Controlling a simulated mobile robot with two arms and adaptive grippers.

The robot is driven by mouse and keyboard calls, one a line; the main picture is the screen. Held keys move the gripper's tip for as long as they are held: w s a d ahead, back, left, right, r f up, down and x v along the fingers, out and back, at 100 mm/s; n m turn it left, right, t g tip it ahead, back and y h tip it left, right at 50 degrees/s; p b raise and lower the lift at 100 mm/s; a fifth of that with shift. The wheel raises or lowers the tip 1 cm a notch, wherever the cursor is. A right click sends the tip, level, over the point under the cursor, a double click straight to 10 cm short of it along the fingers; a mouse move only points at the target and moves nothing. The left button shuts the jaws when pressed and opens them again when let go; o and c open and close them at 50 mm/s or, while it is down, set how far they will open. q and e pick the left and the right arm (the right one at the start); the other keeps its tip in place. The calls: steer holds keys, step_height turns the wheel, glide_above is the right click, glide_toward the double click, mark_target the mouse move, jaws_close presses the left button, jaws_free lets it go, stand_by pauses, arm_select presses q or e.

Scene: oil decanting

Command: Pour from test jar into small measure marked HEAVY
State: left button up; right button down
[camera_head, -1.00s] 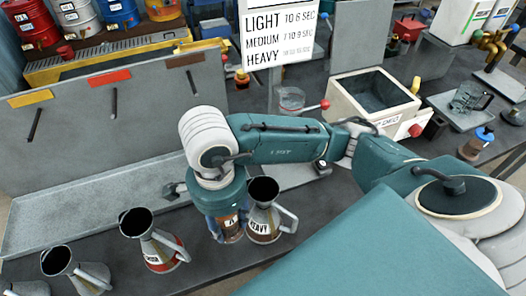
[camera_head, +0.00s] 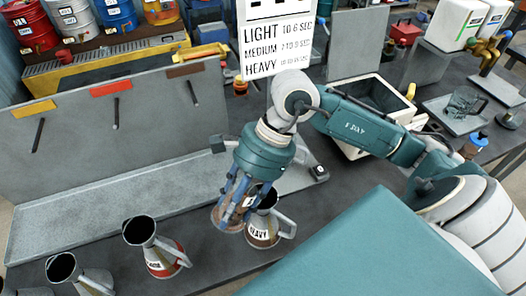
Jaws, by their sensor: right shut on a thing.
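My right gripper (camera_head: 238,188) is shut on the test jar (camera_head: 228,214), a clear jar with brown oil and a small label. The jar is tilted, held just left of and partly in front of the small measure marked HEAVY (camera_head: 262,236). That measure is a grey metal jug with a handle, upright on the dark bench. The jar and fingers hide part of its rim, so I cannot tell whether the jar touches it or any oil flows. My left gripper is not in view.
A measure with a red band (camera_head: 160,258) and a plainer grey one (camera_head: 78,276) stand to the left. A long grey tray (camera_head: 120,200) lies behind them. A sign (camera_head: 278,50) and a pale open bin (camera_head: 345,105) stand farther back.

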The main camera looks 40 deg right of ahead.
mark_target(228, 204)
steer(key=shift+d+r+y, duration=0.25)
steer(key=shift+r+y, duration=0.1)
steer(key=shift+r, duration=0.15)
steer(key=shift+d+r+y, duration=0.2)
steer(key=shift+r+y, duration=0.15)
steer(key=shift+r, duration=0.15)
steer(key=shift+f+y+b, duration=0.3)
steer(key=shift+b, duration=0.1)
steer(key=shift+f+y+b, duration=0.1)
steer(key=shift+y+b, duration=0.3)
steer(key=shift+y, duration=0.2)
steer(key=shift+a+r+y+p, duration=0.1)
steer(key=shift+r+y+p, duration=0.35)
steer(key=shift+r+y, duration=0.3)
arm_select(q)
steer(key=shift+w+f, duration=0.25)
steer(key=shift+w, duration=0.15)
arm_select(e)
steer(key=shift+f+y, duration=0.1)
steer(key=shift+y, duration=0.15)
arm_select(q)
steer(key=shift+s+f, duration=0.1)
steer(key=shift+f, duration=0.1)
arm_select(e)
steer(key=shift+f+y, duration=0.2)
steer(key=shift+y, duration=0.5)
